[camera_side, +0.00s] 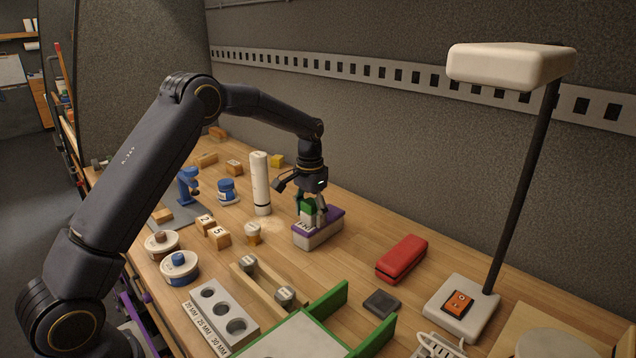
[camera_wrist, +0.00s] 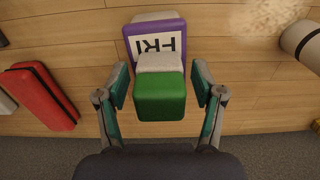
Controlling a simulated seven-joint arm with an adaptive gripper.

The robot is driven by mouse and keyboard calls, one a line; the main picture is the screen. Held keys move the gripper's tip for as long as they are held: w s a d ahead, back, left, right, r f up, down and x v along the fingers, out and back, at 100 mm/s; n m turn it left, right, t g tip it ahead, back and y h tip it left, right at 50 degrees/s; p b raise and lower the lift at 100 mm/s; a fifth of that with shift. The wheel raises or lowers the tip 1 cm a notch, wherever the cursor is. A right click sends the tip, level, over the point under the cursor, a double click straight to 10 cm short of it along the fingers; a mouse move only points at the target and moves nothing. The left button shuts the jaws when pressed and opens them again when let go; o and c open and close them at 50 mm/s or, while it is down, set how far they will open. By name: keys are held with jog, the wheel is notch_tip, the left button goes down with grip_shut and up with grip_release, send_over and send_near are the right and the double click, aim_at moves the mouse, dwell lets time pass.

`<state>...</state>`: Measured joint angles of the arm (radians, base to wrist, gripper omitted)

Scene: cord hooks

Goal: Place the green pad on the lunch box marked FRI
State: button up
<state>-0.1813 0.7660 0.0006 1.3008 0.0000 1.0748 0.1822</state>
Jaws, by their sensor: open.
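The green pad (camera_side: 307,207), a block with a green part and a pale whitish part, sits on top of the lunch box (camera_side: 331,221), which has a purple lid and a pale body. In the wrist view the lid (camera_wrist: 134,48) carries a white label reading FRI, partly covered by the pad (camera_wrist: 160,97). My gripper (camera_side: 311,211) is open over the box. In the wrist view its fingertips (camera_wrist: 160,84) stand on both sides of the pad, with a gap on each side. The pad's contact with the lid is partly hidden.
A red case (camera_side: 401,259) lies to the right of the box; it also shows in the wrist view (camera_wrist: 40,97). A white cylinder (camera_side: 261,184) stands to the left. A lamp (camera_side: 462,308), a green-edged tray (camera_side: 378,337) and a holed block (camera_side: 216,315) are nearer the camera.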

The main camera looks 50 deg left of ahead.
aim_at(310, 202)
jog(key=shift+r, duration=0.1)
notch_tip(310, 202, up, 12)
jog(key=shift+s+d+r, duration=0.1)
jog(key=shift+r, duration=0.05)
jog(key=s+d+r+t, duration=0.2)
jog(key=s+d+r, duration=0.2)
jog(key=s, duration=0.6)
jog(key=s+d+r+t, duration=0.25)
jog(key=s+r, duration=0.25)
jog(key=s, duration=0.4)
jog(key=s+d+f, duration=0.1)
jog(key=s+f, duration=0.1)
jog(key=s, duration=0.4)
jog(key=s+d+f+t, duration=0.1)
jog(key=s+f, duration=0.2)
jog(key=s, duration=0.2)
jog(key=shift+s+d+f, duration=0.3)
jog(key=shift+s+d, duration=0.05)
jog(key=shift+s, duration=0.05)
